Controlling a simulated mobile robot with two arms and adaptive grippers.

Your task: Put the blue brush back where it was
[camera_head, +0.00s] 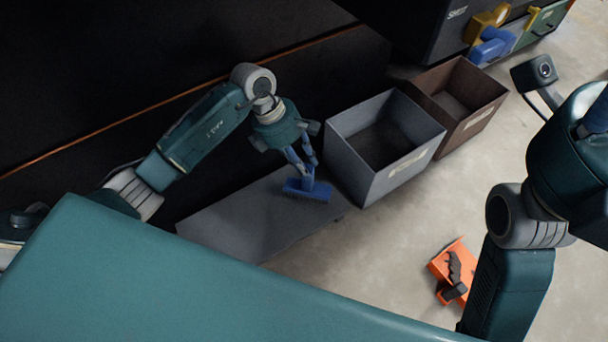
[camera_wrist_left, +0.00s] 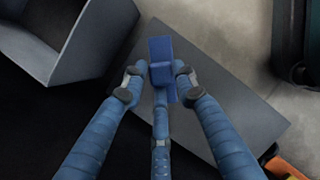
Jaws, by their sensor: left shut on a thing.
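The blue brush (camera_head: 308,189) is at the fingertips of my left gripper (camera_head: 302,170), bristles down, over the right part of a low grey surface (camera_head: 240,212). I cannot tell whether its bristles touch that surface. In the left wrist view the brush (camera_wrist_left: 161,50) sits between the fingertips of my left gripper (camera_wrist_left: 157,77), which is shut on its handle block. The grey surface (camera_wrist_left: 225,110) also shows beneath it there. My right arm comes in at the right of the head view, but its gripper fingers are not visible.
An open grey bin (camera_head: 400,170) stands just right of the brush, with a brown bin (camera_head: 475,125) behind it. An orange item with a black part (camera_head: 452,268) lies on the floor. Blue, yellow and green items (camera_head: 492,45) are at the upper right. The floor between is clear.

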